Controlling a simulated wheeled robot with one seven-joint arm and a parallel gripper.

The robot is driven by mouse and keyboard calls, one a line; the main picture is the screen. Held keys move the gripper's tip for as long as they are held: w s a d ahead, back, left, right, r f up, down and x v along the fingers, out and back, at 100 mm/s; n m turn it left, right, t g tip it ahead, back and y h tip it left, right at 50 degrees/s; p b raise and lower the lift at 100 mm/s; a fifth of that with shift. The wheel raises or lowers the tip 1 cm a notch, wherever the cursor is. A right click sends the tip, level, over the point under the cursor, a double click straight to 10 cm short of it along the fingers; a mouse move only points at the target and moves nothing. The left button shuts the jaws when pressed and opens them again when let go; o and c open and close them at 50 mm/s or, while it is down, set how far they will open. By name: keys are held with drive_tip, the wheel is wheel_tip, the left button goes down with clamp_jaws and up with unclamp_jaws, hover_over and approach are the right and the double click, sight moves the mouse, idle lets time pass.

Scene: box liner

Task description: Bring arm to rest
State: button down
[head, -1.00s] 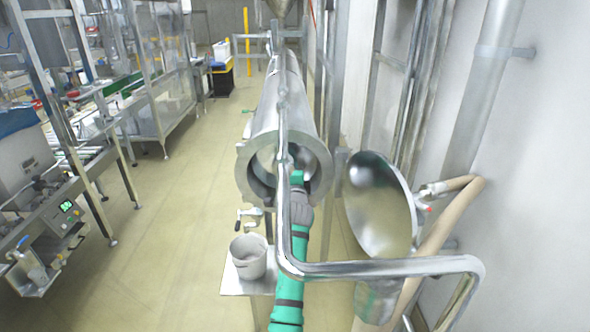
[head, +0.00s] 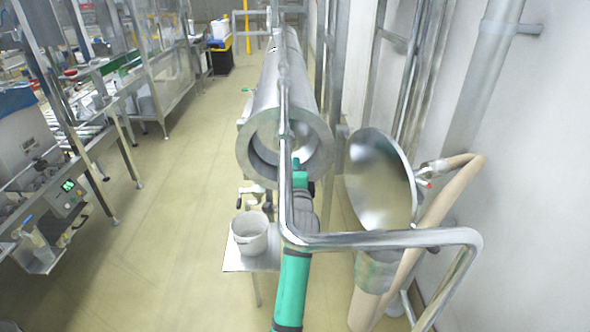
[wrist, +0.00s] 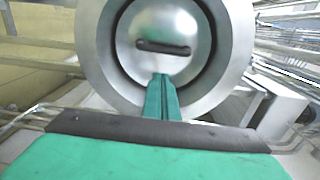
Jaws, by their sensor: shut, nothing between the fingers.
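My gripper (head: 297,164) is at the end of my green arm, just in front of the open mouth of a steel tube (head: 262,158). In the wrist view its two green fingers (wrist: 162,92) lie together, with nothing held between them. That view looks straight at the tube's thick rim (wrist: 98,50). Inside the rim is a round steel face with a dark curved slot or handle (wrist: 163,47). The fingertips overlap the lower part of this opening in the picture. A metal pipe rail partly hides my arm in the head view.
A bent pipe rail (head: 390,240) crosses near my arm. The round door (head: 380,182) hangs open at right, near a beige hose (head: 425,235).

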drive_tip(key=s+d+f+n+h, duration=0.1)
drive_tip(key=s+d+f+n, duration=0.15)
drive_tip(key=s+f, duration=0.7)
drive_tip(key=s+d+f+n+g, duration=0.1)
drive_tip(key=s+d+f+n, duration=0.15)
drive_tip(key=s+f, duration=0.7)
drive_tip(key=s+d+f+n+h, duration=0.15)
drive_tip(key=s+f+n, duration=0.25)
drive_tip(key=s+f, duration=0.6)
drive_tip(key=s+n+g, duration=0.1)
drive_tip(key=s+n, duration=0.3)
drive_tip(key=s, duration=1.6)
drive_tip(key=s+r+n, duration=0.2)
drive_tip(key=s+r, duration=0.1)
drive_tip(key=s, duration=0.5)
drive_tip(key=s+a+r+n, duration=0.1)
drive_tip(key=s+r, duration=0.2)
drive_tip(key=s, duration=0.5)
drive_tip(key=shift+s+a+n+g, duration=0.2)
drive_tip(key=shift+n+g, duration=0.1)
drive_tip(key=shift+n, duration=0.1)
drive_tip(key=shift+y, duration=0.25)
